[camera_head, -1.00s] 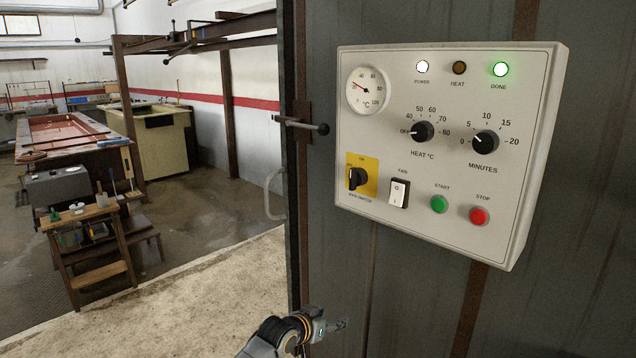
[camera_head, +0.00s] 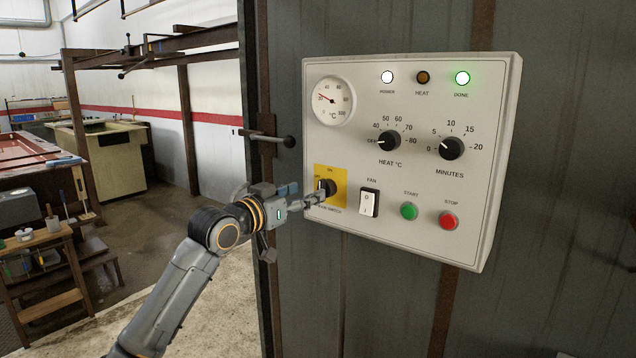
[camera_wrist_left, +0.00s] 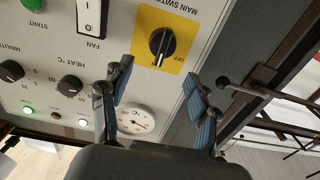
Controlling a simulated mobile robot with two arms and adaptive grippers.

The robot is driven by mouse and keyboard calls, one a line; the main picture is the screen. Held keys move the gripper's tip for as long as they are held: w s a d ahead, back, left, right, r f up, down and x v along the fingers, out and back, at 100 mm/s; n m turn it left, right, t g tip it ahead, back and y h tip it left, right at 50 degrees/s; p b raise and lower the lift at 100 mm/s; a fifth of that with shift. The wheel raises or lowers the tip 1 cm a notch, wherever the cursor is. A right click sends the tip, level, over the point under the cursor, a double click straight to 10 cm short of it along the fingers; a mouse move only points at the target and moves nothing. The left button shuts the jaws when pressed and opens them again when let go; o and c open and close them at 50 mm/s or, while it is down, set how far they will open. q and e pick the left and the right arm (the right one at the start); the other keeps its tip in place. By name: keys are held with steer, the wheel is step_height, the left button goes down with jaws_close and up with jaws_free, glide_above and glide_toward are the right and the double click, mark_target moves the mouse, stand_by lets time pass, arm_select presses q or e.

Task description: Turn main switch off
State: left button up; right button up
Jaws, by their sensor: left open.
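The main switch (camera_head: 328,187) is a black rotary knob on a yellow plate at the lower left of the light grey control panel (camera_head: 340,130). My left gripper (camera_head: 309,197) is at the plate's left edge in the head view, partly covering its label. In the left wrist view the main switch (camera_wrist_left: 162,42) shows upside down, beyond and between the two open fingers (camera_wrist_left: 155,95). The fingers hold nothing and appear apart from the knob. The white power lamp (camera_head: 387,77) and the green done lamp (camera_head: 462,78) are lit. My right gripper is not in view.
The fan rocker (camera_head: 369,203), green start button (camera_head: 409,211) and red stop button (camera_head: 449,220) sit right of the switch. A door handle with a dark knob (camera_head: 288,142) sticks out left of the panel. Benches stand far left.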

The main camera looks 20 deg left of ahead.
mark_target(320, 186)
arm_select(q)
steer(key=p+x, duration=0.1)
steer(key=x, duration=0.5)
steer(key=c, duration=1.1)
steer(key=shift+c, duration=0.2)
